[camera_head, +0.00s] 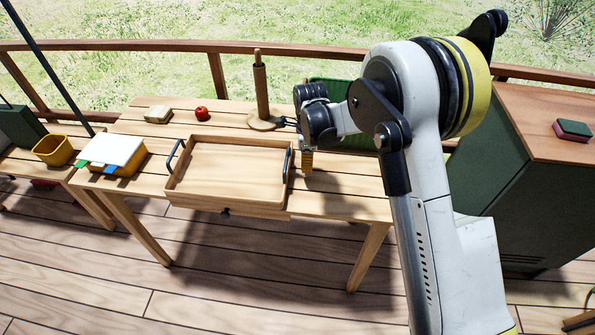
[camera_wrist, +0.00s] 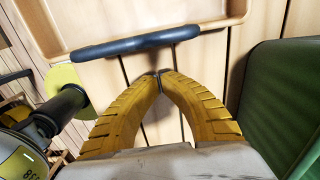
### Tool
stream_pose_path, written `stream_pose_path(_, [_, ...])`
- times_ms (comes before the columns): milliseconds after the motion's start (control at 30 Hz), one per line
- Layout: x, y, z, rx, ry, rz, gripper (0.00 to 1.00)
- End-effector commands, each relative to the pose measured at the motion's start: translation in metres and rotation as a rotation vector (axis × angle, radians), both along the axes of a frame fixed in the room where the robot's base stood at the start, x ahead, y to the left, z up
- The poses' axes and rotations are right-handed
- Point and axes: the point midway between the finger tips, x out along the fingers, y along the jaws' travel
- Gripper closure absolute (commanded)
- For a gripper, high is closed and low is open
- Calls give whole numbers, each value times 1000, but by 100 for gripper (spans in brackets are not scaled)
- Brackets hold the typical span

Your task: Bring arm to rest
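My arm is raised and bent at the right of the head view. My gripper (camera_head: 306,172) points down over the table, just right of the wooden tray. In the wrist view my gripper's yellow fingers (camera_wrist: 159,74) meet at their tips with nothing seen between them. The tray's dark handle (camera_wrist: 135,45) lies just beyond the fingertips. I cannot tell how high the fingertips are above the table.
The wooden tray (camera_head: 230,172) is empty on the slatted table (camera_head: 335,205). A yellow box with a white lid (camera_head: 115,150) is left. A green cabinet (camera_head: 500,165) is right.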

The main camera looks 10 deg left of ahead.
Motion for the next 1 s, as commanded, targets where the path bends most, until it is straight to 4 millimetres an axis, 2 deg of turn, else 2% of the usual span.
stream_pose_path(33, [0, 0, 20, 0, 0, 0, 100])
stream_pose_path(233, [0, 0, 60, 0, 0, -1, 100])
stream_pose_path(400, [0, 0, 77, 0, 0, -1, 100])
stream_pose_path(633, [0, -1, 81, 0, -2, 3, 100])
stream_pose_path(733, [-3, -9, 95, 5, -17, 41, 100])
stream_pose_path(867, [-14, -34, 138, 15, -70, 174, 100])
stream_pose_path(1000, [-40, -73, 194, 10, -156, 386, 100])
